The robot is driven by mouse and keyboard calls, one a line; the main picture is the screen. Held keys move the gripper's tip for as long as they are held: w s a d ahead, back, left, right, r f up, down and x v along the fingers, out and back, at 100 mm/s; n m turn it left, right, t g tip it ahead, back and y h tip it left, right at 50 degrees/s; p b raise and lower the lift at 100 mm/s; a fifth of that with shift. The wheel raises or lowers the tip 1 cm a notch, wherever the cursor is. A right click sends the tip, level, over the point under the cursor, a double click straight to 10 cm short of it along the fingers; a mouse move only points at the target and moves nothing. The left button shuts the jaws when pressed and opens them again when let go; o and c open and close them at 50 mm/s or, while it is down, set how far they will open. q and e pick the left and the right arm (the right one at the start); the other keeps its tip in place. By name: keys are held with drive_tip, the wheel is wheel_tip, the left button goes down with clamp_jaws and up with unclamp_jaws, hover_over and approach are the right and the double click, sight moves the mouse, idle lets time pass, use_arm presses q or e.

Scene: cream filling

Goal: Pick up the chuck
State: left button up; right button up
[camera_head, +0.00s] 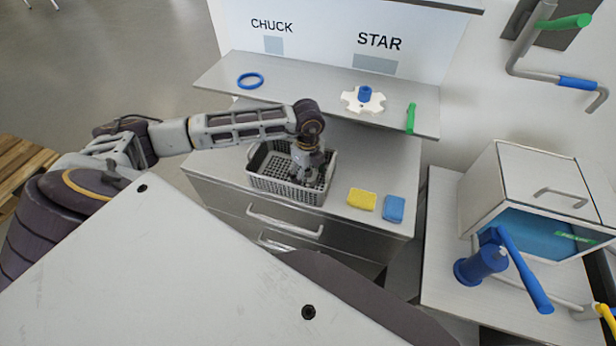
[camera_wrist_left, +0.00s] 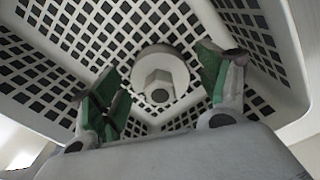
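The chuck (camera_wrist_left: 160,75), a pale round piece with a hex nut-like centre, lies in the grey mesh basket (camera_head: 256,184) on the counter. In the left wrist view it sits between and beyond the two green-padded fingers of my left gripper (camera_wrist_left: 163,84), which is open. A gap shows on each side of the chuck. In the head view my left gripper (camera_head: 303,172) reaches down into the basket and hides the chuck, or most of it. My right gripper is not in view.
The basket walls surround my left gripper closely. A yellow sponge (camera_head: 361,199) and a blue sponge (camera_head: 393,209) lie right of it. The shelf (camera_head: 310,99) above holds a blue ring (camera_head: 250,80), a white star piece (camera_head: 362,101) and a green bar (camera_head: 410,119).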

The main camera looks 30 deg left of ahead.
sight(308, 170)
use_arm(q)
drive_tip(key=c, duration=1.3)
drive_tip(key=shift+r, duration=0.1)
drive_tip(key=shift+w+r, duration=0.1)
drive_tip(key=shift+r, duration=0.7)
wheel_tip(308, 170, up, 8)
drive_tip(key=shift+r+b, duration=0.1)
drive_tip(key=shift+b, duration=0.55)
drive_tip(key=shift+r, duration=0.1)
